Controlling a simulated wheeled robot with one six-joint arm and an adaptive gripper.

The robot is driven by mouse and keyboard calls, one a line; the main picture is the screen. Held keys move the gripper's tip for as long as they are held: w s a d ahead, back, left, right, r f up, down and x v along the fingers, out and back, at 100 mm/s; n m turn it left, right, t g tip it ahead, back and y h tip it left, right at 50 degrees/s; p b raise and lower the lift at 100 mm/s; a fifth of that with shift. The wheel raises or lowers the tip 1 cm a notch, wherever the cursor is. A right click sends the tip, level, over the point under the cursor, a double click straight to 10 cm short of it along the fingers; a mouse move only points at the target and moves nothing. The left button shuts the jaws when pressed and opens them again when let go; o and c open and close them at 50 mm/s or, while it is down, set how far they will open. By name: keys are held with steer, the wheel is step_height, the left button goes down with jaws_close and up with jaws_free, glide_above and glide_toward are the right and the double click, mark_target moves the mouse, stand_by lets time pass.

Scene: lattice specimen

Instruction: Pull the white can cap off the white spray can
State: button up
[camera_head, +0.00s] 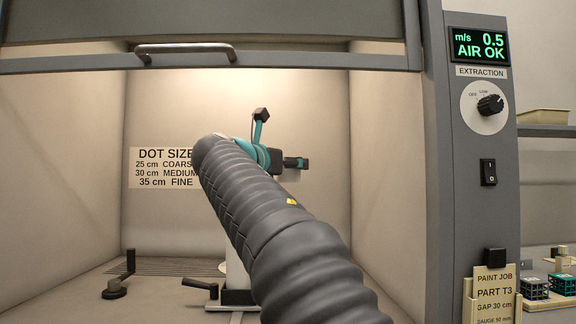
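My arm, in a dark grey ribbed sleeve, reaches from the lower right up into the booth. My gripper (297,163) is at its far end, black and small in the picture, near the back wall and pointing to the right. A teal stalk with a black head rises beside it. I cannot tell whether the fingers are open or shut, and I see nothing clearly held. A white upright shape (238,270) shows partly behind my sleeve, low in the booth; whether it is the white spray can is unclear. The white can cap is not recognisable; my arm may hide it.
The booth's raised sash with its handle (185,50) crosses the top. A black knob-like stand (115,289) and a black-handled base (237,298) are on the booth floor. The control pillar (440,180) bounds the right. A card (494,288) and lattice cubes (534,289) are beyond.

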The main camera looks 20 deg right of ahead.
steer(key=shift+r, duration=0.7)
stand_by(0.8)
steer(key=shift+r, duration=2.85)
